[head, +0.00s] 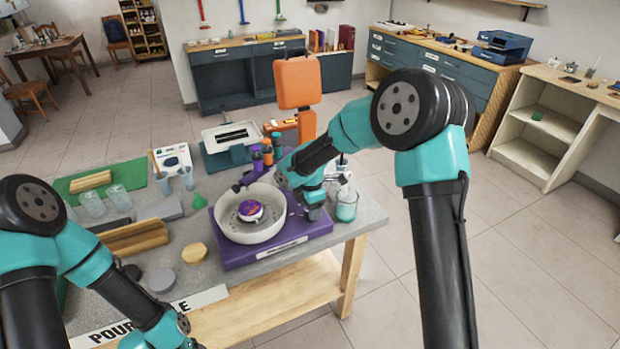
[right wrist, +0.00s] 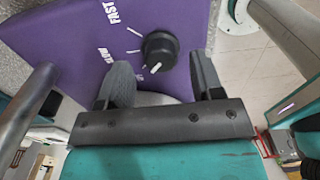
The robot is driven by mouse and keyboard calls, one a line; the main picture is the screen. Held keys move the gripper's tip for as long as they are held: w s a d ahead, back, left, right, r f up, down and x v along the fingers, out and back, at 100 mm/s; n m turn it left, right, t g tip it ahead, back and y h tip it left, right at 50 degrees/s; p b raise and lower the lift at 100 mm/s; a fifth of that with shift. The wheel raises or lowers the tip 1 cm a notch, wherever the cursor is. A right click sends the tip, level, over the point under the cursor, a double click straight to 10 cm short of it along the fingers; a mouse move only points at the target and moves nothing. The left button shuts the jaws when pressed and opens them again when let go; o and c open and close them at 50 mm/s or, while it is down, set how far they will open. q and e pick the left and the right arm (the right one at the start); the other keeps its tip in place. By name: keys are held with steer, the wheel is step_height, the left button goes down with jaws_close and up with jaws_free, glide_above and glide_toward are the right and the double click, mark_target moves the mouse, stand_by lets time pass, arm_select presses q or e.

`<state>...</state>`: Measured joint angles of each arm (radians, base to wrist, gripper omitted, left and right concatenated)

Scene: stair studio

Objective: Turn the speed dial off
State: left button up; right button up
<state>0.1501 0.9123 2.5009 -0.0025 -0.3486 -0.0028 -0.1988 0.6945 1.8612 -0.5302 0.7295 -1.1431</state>
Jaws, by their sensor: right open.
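The speed dial (right wrist: 160,46) is a round black knob on the purple panel of the pottery wheel base (right wrist: 80,35) in the right wrist view. FAST and SLOW are printed left of it, with white tick marks. A short white line shows at its lower edge; I cannot tell whether it is the pointer or a tick. A third label there is partly hidden by a finger. My right gripper (right wrist: 158,62) is open, its fingers on either side below the knob, not closed on it. In the head view my right gripper (head: 314,208) is over the right end of the purple base (head: 262,250).
A white basin (head: 240,233) with a purple piece (head: 250,210) sits on the base. A green funnel (head: 198,201) and wooden pieces are on the left.

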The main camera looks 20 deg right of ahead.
step_height(320, 180, up, 16)
stand_by(0.5)
steer(key=shift+f, duration=0.15)
steer(key=s+d+f+m+y, duration=0.1)
steer(key=s+d+f+m, duration=0.1)
steer(key=s+f+m, duration=0.35)
steer(key=s+d+f+m+g+y, duration=0.1)
steer(key=s+d+f+m+y, duration=0.15)
steer(key=f, duration=0.65)
steer(key=s+d+f+m+y, duration=0.1)
steer(key=s+d+f+m, duration=0.3)
steer(key=f, duration=0.3)
steer(key=s+a+f+m+t, duration=0.1)
steer(key=s+a+f+m, duration=0.1)
steer(key=s+f+m, duration=0.3)
steer(key=s+a+f+m, duration=0.2)
steer(key=s+f+m, duration=0.3)
steer(key=s+f, duration=0.4)
step_height(320, 180, down, 2)
steer(key=shift+s+f+t+h, duration=0.15)
steer(key=shift+s+t+h, duration=0.15)
steer(key=shift+t+h, duration=0.1)
